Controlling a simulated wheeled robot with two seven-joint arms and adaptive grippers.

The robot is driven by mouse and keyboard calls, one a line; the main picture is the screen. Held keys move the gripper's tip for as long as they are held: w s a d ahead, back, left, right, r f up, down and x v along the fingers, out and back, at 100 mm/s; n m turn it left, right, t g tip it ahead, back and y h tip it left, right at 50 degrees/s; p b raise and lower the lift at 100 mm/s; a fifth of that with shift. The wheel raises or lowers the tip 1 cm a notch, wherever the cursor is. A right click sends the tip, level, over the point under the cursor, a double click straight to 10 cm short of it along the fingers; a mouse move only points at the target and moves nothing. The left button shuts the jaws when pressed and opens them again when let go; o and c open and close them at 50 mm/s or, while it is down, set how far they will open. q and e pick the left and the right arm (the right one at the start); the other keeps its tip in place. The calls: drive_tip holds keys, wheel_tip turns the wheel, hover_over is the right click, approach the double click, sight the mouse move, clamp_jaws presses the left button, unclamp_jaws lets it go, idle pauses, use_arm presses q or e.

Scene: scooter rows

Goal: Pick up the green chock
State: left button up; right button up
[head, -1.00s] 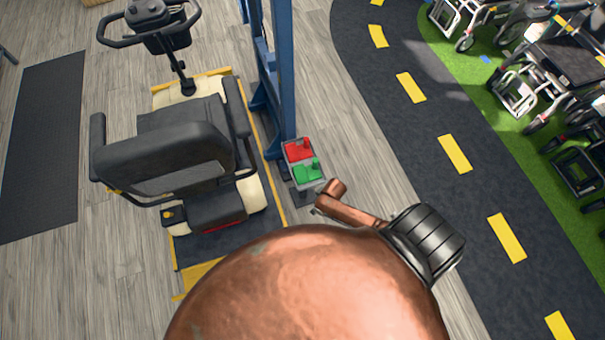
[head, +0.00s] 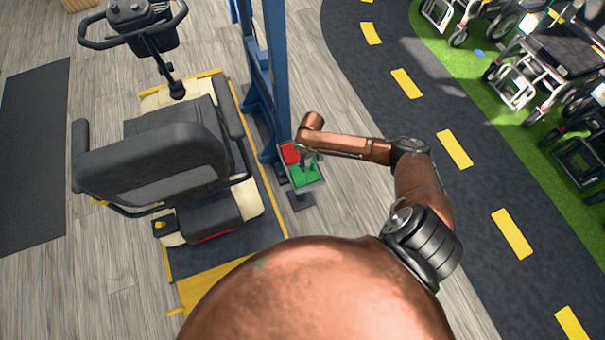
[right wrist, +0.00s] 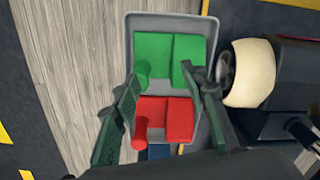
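The green chock (head: 307,178) lies in the front part of a small grey tray (head: 317,185) on a stand beside the blue post. In the right wrist view the green chock (right wrist: 160,48) shows as two blocks with an upright round handle at its left. A red chock (right wrist: 167,118) lies beside it in the same tray (right wrist: 168,22). My right gripper (head: 308,160) is over the tray, partly hidden by its wrist. In the right wrist view the right gripper (right wrist: 163,82) is open, its fingers apart with nothing between them held. My left gripper is not in view.
A mobility scooter (head: 160,160) stands left of the tray on a yellow-edged platform. A blue post (head: 268,70) rises just behind the tray. Wheelchairs (head: 515,80) stand at the right on green flooring. Grey wooden floor (head: 340,100) is clear right of the post.

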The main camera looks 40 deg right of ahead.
sight(313, 163)
drive_tip(key=d, duration=0.1)
drive_tip(key=w, duration=0.1)
drive_tip(key=d, duration=0.1)
drive_tip(key=shift+w+d+r+m, duration=0.25)
drive_tip(key=shift+d+r+m, duration=0.1)
drive_tip(key=shift+r+m, duration=0.05)
wheel_tip(313, 163, down, 2)
drive_tip(key=shift+d+f+b, duration=0.1)
drive_tip(key=shift+f+b, duration=0.15)
drive_tip(key=shift+b, duration=0.3)
drive_tip(key=f, duration=0.1)
drive_tip(key=f+b, duration=0.1)
drive_tip(key=f, duration=0.1)
drive_tip(key=f+b, duration=0.1)
drive_tip(key=f, duration=0.1)
drive_tip(key=shift+s+d, duration=0.2)
drive_tip(key=shift+d, duration=0.1)
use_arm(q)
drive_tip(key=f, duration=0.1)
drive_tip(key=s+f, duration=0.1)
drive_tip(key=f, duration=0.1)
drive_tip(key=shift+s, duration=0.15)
use_arm(e)
drive_tip(key=shift+r, duration=0.15)
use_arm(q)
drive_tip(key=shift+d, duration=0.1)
use_arm(e)
drive_tip(key=shift+c, duration=0.3)
clamp_jaws()
